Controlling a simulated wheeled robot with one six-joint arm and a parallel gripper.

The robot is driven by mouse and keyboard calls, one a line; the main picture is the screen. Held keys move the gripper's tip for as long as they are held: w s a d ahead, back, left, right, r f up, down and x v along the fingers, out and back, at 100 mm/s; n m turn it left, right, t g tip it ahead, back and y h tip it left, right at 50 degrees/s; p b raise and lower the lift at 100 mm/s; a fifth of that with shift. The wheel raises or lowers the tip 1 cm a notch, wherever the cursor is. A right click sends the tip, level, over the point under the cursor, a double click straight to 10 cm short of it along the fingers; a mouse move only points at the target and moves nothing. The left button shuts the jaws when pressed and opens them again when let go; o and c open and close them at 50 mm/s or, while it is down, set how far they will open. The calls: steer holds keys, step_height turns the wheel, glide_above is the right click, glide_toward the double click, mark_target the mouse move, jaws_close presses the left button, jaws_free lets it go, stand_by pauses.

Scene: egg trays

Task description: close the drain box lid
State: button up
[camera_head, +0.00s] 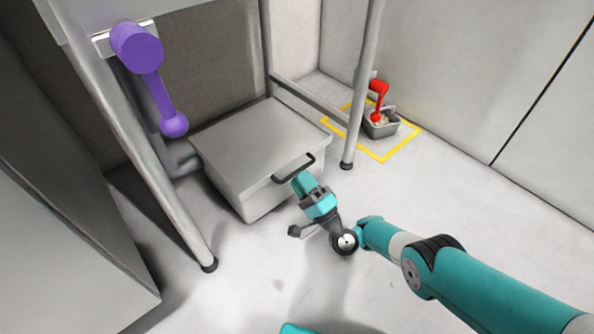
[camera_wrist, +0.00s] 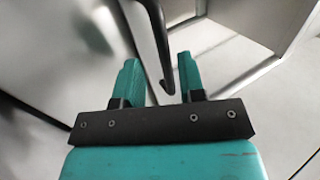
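The drain box (camera_head: 262,200) is a grey metal box low on the floor between the frame legs. Its flat grey lid (camera_head: 255,140) lies over the top; I cannot tell whether it is fully seated. A black bar handle (camera_head: 294,168) is at the lid's front edge. My gripper (camera_head: 301,179) is at the right part of this handle. In the wrist view, my gripper (camera_wrist: 159,72) has its teal fingers apart, and the dark handle (camera_wrist: 157,42) reaches between them. Contact with the fingers is not clear.
A purple lever (camera_head: 157,85) hangs at upper left, near the left frame leg (camera_head: 165,170). Another leg (camera_head: 359,100) stands right of the box. Beyond it, a small grey container (camera_head: 381,128) with a red lever (camera_head: 378,98) sits inside a yellow floor outline (camera_head: 400,148). Floor in front is clear.

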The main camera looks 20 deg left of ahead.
steer(key=p+v, duration=0.1)
steer(key=v, duration=0.4)
stand_by(0.5)
